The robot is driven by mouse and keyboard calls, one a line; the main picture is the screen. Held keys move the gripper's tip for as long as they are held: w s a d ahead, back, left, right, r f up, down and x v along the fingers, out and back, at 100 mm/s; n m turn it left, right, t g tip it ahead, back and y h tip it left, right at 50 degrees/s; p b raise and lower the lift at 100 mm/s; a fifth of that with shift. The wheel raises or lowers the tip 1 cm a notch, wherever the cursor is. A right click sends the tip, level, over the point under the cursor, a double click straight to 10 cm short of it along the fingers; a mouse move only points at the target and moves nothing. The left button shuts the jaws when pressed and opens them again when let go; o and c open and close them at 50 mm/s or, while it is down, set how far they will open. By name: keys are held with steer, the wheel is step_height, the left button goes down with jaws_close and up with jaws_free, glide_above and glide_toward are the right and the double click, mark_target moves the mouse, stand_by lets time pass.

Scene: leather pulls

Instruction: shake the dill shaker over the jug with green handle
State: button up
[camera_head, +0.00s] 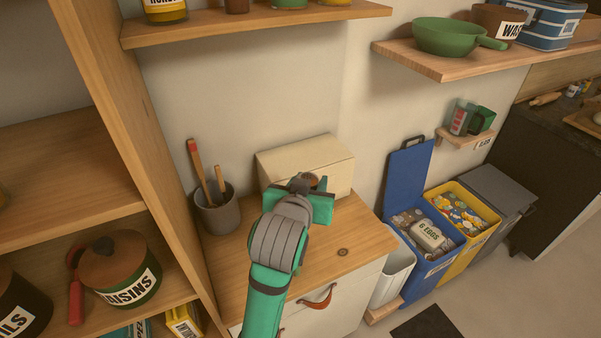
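My gripper (310,184) is over the wooden top of the white cabinet, in front of a cream box. A small round brown top (311,179) shows between its teal fingers. My wrist hides the rest of that thing, so I cannot tell whether it is the dill shaker or whether the fingers press on it. No dill label is readable.
The cream box (305,160) and a grey crock (217,212) with wooden utensils stand on the cabinet top (350,235). Its front right part is clear. A wooden shelf unit (125,120) rises at the left. Open bins (470,250) stand below the jug's shelf (466,142).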

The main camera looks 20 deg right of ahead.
steer(key=n+h, duration=0.2)
steer(key=n, duration=0.3)
steer(key=a+n+t+h, duration=0.1)
steer(key=n+h, duration=0.1)
steer(key=n, duration=0.3)
steer(key=n+h, duration=0.3)
steer(key=n, duration=0.2)
steer(key=shift+a+f+t, duration=0.2)
steer(key=shift+a+t, duration=0.05)
steer(key=shift+t, duration=0.05)
steer(key=shift+n, duration=0.3)
steer(key=shift+w+a+r+n+t, duration=0.1)
steer(key=shift+r+n+t, duration=0.35)
steer(key=shift+n, duration=0.35)
steer(key=shift+f, duration=0.1)
